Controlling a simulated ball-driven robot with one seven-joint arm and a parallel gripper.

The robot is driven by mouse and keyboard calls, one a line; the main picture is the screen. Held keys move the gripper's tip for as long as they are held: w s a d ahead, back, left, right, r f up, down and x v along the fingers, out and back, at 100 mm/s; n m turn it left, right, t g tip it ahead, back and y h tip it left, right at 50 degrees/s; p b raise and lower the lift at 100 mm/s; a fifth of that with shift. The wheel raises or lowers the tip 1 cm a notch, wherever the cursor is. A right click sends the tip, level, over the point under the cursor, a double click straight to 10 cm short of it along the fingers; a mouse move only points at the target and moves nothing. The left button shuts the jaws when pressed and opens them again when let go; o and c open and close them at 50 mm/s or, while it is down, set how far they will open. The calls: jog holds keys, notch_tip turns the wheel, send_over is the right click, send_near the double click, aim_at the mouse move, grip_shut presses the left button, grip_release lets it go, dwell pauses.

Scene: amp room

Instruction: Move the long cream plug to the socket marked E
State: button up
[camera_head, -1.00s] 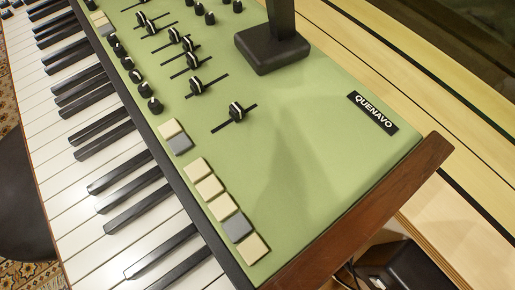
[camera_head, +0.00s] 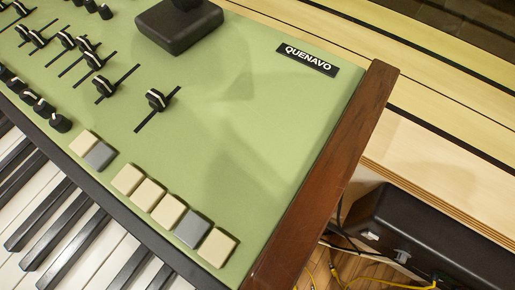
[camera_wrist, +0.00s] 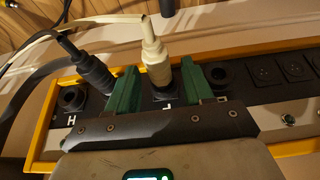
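In the wrist view, the cream plug (camera_wrist: 156,66) stands upright in a socket of a yellow-edged dark panel, its cream cable running up and back. A label beside its base is too small to read surely. My gripper (camera_wrist: 157,85) has its two green fingers on either side of the plug, with a narrow gap showing at the right finger; it looks open around it. A dark plug (camera_wrist: 93,68) sits in the panel just left of the left finger, near the letter H (camera_wrist: 70,120). I cannot make out an E mark. The head view does not show my gripper.
Left of the dark plug is an empty round socket (camera_wrist: 73,98); squarer sockets (camera_wrist: 265,71) lie to the right. The head view shows a green keyboard (camera_head: 250,110) with a wooden end cheek (camera_head: 330,170), and a black case (camera_head: 430,240) with yellow cables (camera_head: 390,284) below.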

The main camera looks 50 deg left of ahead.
grip_shut()
dwell(0.6)
